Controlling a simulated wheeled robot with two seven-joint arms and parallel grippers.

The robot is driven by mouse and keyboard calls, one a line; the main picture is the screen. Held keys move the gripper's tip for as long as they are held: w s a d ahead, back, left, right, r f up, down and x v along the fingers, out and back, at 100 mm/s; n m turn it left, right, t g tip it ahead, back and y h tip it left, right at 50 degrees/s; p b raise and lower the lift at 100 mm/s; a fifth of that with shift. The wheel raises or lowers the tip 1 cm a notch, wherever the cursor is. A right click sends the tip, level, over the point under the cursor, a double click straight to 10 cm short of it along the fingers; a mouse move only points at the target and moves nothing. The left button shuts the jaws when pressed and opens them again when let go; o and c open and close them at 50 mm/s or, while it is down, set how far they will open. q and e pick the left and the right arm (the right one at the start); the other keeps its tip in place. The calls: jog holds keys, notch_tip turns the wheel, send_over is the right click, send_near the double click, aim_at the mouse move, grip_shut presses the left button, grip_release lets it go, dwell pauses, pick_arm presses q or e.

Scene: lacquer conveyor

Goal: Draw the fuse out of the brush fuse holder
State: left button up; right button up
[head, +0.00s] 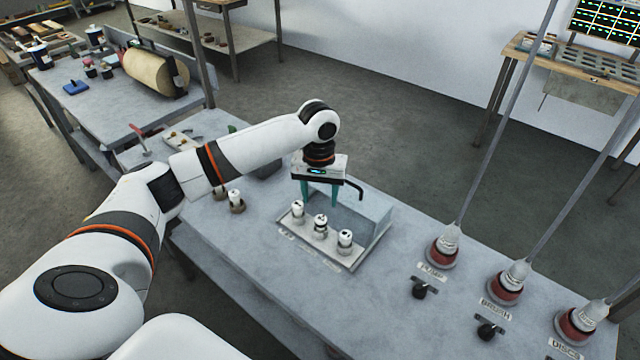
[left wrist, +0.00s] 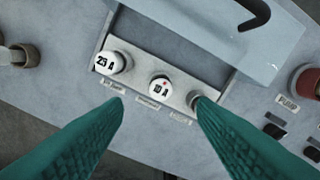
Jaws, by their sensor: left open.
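A fuse box (head: 352,262) with an open grey lid stands on the bench, with three white-capped fuses upright in a row. In the left wrist view, the middle fuse (left wrist: 160,88) reads 10 A and has a small red mark. The left fuse (left wrist: 108,63) reads 25 A. The third fuse (head: 345,238) is mostly hidden by a finger in the wrist view. The small labels before the holders are too blurred to tell which is the brush one.
Two loose fuses (head: 236,198) stand left of the box. Right of it are red-based posts labelled PUMP (head: 441,250), BRUSH (head: 505,290) and DISCS (head: 578,325), with black knobs (head: 420,291) before them. The lid (head: 365,212) rises behind the fuses. Bench space in front is clear.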

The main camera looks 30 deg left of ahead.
aim_at(320, 219)
pick_arm(q)
notch_tip(320, 219, down, 7)
jog(key=shift+f+p, duration=0.2)
jog(key=shift+p, duration=0.3)
jog(key=shift+d+f, duration=0.1)
jog(key=shift+f, duration=0.65)
jog(key=shift+c, duration=0.3)
grip_shut()
jog(key=shift+r+p, duration=3.05)
jog(key=shift+p, duration=0.45)
notch_tip(320, 219, up, 3)
jog(key=p, duration=0.4)
